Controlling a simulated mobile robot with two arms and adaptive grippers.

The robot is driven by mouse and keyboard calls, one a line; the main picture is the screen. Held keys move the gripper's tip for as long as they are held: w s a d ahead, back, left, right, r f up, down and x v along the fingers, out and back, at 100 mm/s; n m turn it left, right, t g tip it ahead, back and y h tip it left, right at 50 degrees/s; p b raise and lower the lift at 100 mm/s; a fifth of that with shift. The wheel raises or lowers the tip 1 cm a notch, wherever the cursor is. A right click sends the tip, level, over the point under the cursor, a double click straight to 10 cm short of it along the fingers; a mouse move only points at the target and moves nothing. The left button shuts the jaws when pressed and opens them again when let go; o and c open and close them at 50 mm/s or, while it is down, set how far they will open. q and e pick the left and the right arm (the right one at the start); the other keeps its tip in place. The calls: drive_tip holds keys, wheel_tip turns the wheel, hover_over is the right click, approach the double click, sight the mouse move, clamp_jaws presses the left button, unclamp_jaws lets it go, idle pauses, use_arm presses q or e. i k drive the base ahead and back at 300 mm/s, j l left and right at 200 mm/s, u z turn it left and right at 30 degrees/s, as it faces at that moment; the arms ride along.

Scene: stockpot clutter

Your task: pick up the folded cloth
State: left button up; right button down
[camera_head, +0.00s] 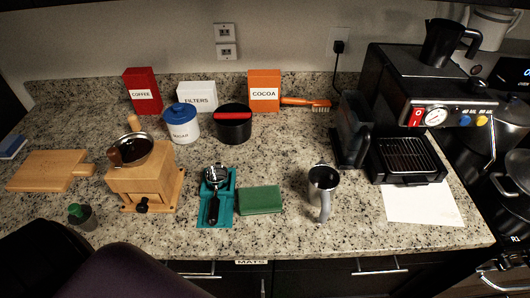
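A green, flat, rectangular folded cloth (260,200) lies on the speckled granite counter (275,235), near its front edge. It is just right of a teal mat (225,213) that bears a portafilter (213,188) with a black handle. The cloth's top is uncovered. Neither of my grippers can be made out in the head view, so I cannot tell where they are relative to the cloth.
A metal pitcher (323,187) stands right of the cloth, with free counter between. A wooden grinder (145,180) is left of the mat. Canisters and boxes line the back; a black espresso machine (395,75) stands right. Dark rounded shapes cover the lower left corner.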

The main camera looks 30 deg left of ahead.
sight(259, 200)
drive_tip(key=u, duration=0.9)
drive_tip(key=z, duration=1.15)
drive_tip(key=u, duration=1.15)
